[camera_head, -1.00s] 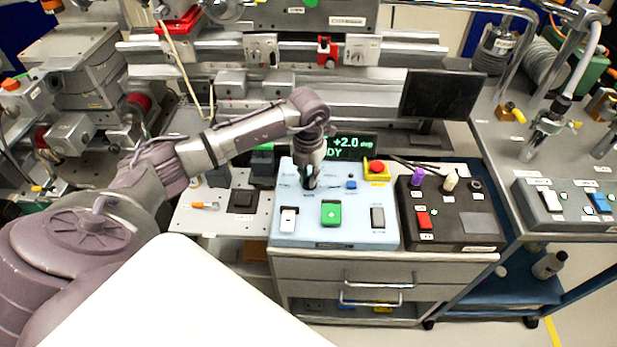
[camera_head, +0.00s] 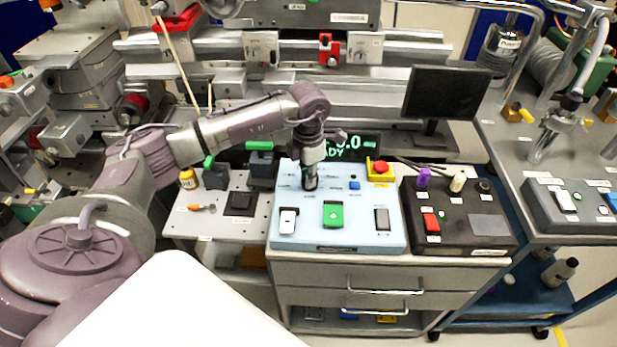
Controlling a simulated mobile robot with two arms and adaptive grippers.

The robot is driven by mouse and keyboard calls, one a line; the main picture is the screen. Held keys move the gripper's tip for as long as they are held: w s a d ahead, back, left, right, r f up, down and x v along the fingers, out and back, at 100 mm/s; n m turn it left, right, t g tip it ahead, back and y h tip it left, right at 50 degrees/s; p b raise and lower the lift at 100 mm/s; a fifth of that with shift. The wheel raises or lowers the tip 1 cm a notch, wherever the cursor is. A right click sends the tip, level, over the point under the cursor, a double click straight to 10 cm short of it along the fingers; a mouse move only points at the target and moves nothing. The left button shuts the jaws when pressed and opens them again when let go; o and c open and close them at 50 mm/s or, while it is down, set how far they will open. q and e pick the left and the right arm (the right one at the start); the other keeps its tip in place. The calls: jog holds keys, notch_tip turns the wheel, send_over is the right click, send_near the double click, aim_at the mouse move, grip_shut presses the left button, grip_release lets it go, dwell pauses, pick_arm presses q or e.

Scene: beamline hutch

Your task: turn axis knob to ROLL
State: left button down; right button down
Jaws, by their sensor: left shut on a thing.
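A light blue control panel (camera_head: 361,228) stands on the grey drawer cabinet. It carries a green button, a white switch, a grey switch, a small blue button and a red emergency button on yellow. My left gripper (camera_head: 310,186) points down at the panel's upper left part and is shut on what seems to be the axis knob, which the fingers hide. The knob's pointer and its labels are too small or covered to read. A display (camera_head: 352,148) behind the panel shows green digits and "DY", partly covered by my wrist. My right gripper is not in view.
A black panel (camera_head: 461,243) with purple and white knobs and a red switch stands close on the right. A dark monitor (camera_head: 447,92) stands behind it.

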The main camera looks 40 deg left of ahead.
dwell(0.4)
pick_arm(q)
jog(key=c, duration=1.2)
grip_release()
jog(key=shift+o, duration=0.2)
jog(key=shift+r, duration=0.1)
notch_tip(320, 180, up, 12)
